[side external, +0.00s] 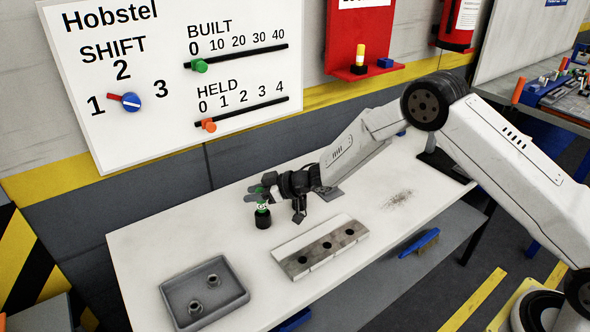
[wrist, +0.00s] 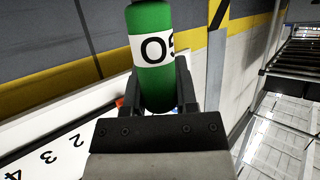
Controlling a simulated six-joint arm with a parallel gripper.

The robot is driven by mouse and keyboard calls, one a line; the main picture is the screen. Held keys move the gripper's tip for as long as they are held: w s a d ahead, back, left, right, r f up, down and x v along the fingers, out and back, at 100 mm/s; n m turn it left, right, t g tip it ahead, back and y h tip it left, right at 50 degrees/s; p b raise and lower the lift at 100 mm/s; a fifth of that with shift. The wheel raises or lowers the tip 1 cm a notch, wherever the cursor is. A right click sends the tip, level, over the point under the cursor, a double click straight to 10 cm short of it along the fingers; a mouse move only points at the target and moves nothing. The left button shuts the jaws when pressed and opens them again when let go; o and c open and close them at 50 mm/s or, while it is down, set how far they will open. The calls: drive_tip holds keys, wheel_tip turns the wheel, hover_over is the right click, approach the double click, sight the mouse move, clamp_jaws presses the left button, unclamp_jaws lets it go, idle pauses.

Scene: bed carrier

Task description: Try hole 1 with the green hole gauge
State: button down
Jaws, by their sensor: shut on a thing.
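The green hole gauge (wrist: 151,75) is clamped between the two fingers of my gripper (wrist: 159,88) in the wrist view. It is a green cylinder with a white band and dark characters, partly cut off at the top. In the side external view my gripper (side external: 262,196) is over the table's back left part, and the gauge (side external: 263,207) shows small below it. A black round piece (side external: 263,221) is directly under the green; I cannot tell whether it is a holder or part of the gauge. No hole numbers are readable.
A grey tray (side external: 174,306) with two small ring-like parts stands at the front left of the white table (side external: 140,252). A dark smudge (side external: 399,198) marks the table at right. A white board (side external: 130,140) with sliders and a dial is behind. Table between tray and block is clear.

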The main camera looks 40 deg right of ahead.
drive_tip(key=shift+r, duration=0.1)
drive_tip(key=shift+r, duration=0.75)
drive_tip(key=s+d+r, duration=0.3)
drive_tip(key=s+r, duration=0.8)
drive_tip(key=s, duration=0.2)
drive_tip(key=shift+s+r, duration=0.2)
drive_tip(key=shift+s, duration=0.15)
drive_tip(key=shift+f, duration=0.1)
drive_tip(key=s+a+f, duration=0.2)
drive_tip(key=s+f, duration=0.1)
drive_tip(key=f, duration=0.1)
drive_tip(key=shift+s+a+f, duration=0.15)
drive_tip(key=shift+a+f, duration=0.05)
drive_tip(key=shift+a, duration=0.05)
